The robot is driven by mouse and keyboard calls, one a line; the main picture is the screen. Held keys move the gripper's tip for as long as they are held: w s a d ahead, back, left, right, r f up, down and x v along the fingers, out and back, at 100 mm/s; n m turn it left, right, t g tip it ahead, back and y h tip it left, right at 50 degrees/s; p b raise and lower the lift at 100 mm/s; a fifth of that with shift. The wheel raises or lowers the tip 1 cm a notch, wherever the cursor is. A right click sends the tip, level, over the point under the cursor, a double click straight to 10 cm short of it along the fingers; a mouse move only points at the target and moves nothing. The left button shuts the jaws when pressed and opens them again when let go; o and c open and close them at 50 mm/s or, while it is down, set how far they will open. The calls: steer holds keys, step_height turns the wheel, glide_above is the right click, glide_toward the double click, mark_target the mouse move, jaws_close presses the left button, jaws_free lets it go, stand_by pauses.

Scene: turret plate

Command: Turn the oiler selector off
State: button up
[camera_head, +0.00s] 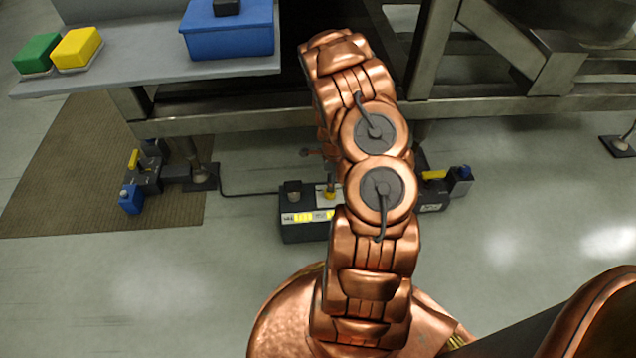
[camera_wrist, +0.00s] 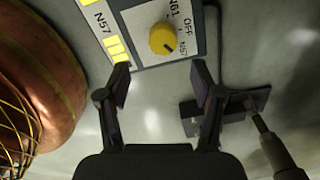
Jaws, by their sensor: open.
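The oiler selector is a yellow round knob (camera_wrist: 163,38) on a pale panel (camera_wrist: 150,60) with the labels N61, OFF and N57 to its right in the wrist view. A dark mark on the knob seems to point down-right, towards N57. In the head view the knob (camera_head: 330,192) sits on a dark box (camera_head: 305,232) on the floor, partly hidden by my arm. My gripper (camera_wrist: 161,80) is open and empty, with its fingers spread on either side below the knob in the picture, apart from it. My gripper is hidden behind my arm in the head view.
A grey bench (camera_head: 150,80) with a blue box (camera_head: 228,32) and green and yellow blocks overhangs the back left. A metal frame beam (camera_head: 250,112) runs behind the dark box. A cable (camera_head: 245,194) leads left to another floor unit (camera_head: 145,180). Front left floor is clear.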

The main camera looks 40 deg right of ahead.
steer(key=shift+w+f, duration=0.25)
steer(key=shift+d+f, duration=0.1)
steer(key=shift+f, duration=0.1)
step_height(320, 180, down, 7)
steer(key=shift+w+b, duration=0.1)
steer(key=shift+b, duration=1)
steer(key=shift+c, duration=0.3)
steer(key=c, duration=1.1)
